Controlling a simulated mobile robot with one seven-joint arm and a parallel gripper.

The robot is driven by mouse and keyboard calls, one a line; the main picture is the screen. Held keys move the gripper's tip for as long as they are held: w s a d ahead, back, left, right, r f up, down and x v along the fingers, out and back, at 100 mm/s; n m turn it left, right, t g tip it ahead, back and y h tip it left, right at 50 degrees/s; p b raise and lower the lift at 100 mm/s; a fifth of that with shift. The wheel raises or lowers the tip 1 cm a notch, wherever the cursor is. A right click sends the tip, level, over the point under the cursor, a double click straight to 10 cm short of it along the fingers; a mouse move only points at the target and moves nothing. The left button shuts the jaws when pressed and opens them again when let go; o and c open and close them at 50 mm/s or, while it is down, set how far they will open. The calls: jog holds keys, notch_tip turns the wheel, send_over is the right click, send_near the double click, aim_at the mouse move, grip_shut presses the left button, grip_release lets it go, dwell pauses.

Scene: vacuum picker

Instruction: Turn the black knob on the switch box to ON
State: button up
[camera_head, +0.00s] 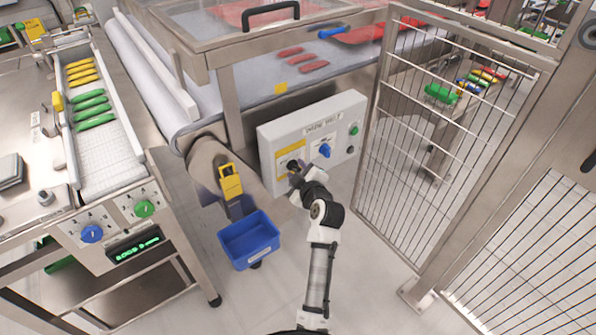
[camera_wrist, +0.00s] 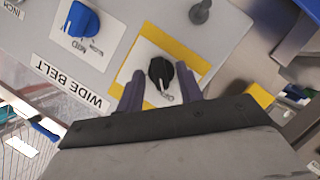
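The switch box (camera_head: 345,110) is a pale grey panel at the front of the belt machine. Its black knob (camera_wrist: 161,70) sits on a white plate with a yellow border (camera_wrist: 205,58) in the wrist view. A white pointer line shows on the knob, with small lettering beside it that I cannot read surely. My gripper (camera_wrist: 159,76) is open, with one purple-grey finger on each side of the knob and a visible gap to each. I cannot tell how deep the fingers reach. In the head view my gripper (camera_head: 296,172) partly hides the knob.
A blue knob (camera_wrist: 82,20) sits beside the black one, near a "WIDE BELT" label (camera_wrist: 68,82). A green button (camera_head: 354,129) is at the box's right. A blue bin (camera_head: 249,240) and yellow-handled device (camera_head: 230,182) stand left. A wire-mesh fence (camera_head: 430,130) stands right.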

grip_shut()
jog(key=shift+m, duration=0.3)
jog(key=m+g, duration=0.1)
jog(key=m+y, duration=0.1)
jog(key=shift+w+d+r+m+g+p, duration=0.1)
jog(key=shift+d+r+m+g+p, duration=0.05)
jog(key=shift+m+g+p, duration=0.2)
jog(key=m+y, duration=0.1)
jog(key=m+g, duration=0.1)
jog(key=m, duration=0.1)
jog(key=shift+d+g+y, duration=0.15)
jog(key=shift+g+y, duration=0.1)
jog(key=shift+y, duration=0.15)
jog(key=m+g+y, duration=0.1)
jog(key=m+y, duration=0.1)
jog(key=m, duration=0.1)
jog(key=shift+w+d+p, duration=0.1)
jog(key=shift+w+p, duration=0.05)
jog(key=shift+p, duration=0.15)
jog(key=m+y, duration=0.1)
jog(key=m, duration=0.2)
jog(key=shift+d+f+g+y, duration=0.1)
jog(key=shift+f+g+y, duration=0.1)
jog(key=shift+g+y, duration=0.15)
